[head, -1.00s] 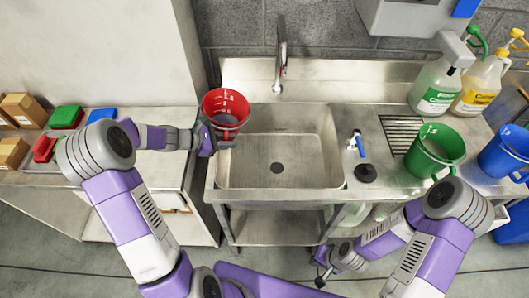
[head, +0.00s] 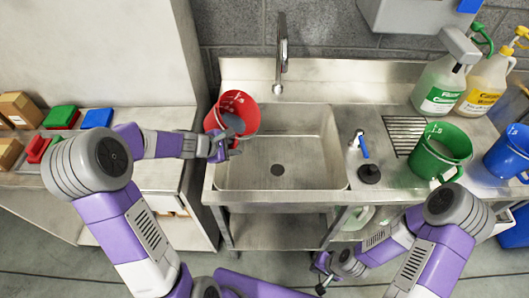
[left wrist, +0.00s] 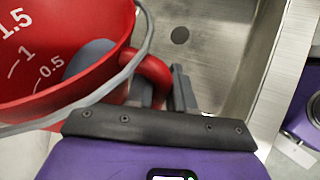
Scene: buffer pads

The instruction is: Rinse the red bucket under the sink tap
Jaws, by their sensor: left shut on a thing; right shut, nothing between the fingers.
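The red bucket (head: 238,104) is held tilted over the left edge of the sink basin (head: 300,165) in the head view. My left gripper (head: 226,148) is shut on it, at its red handle, as the left wrist view shows (left wrist: 155,85). White volume marks show on the bucket's inside wall, and something grey is partly visible inside it. The sink tap (head: 281,60) stands behind the basin, to the right of the bucket. No water shows at its spout. My right gripper (head: 322,280) is shut and empty, low in front of the counter.
A green bucket (head: 440,150) and a blue bucket (head: 508,150) stand on the right counter. Coloured pads (head: 62,117) and boxes lie on the left table. The basin is empty.

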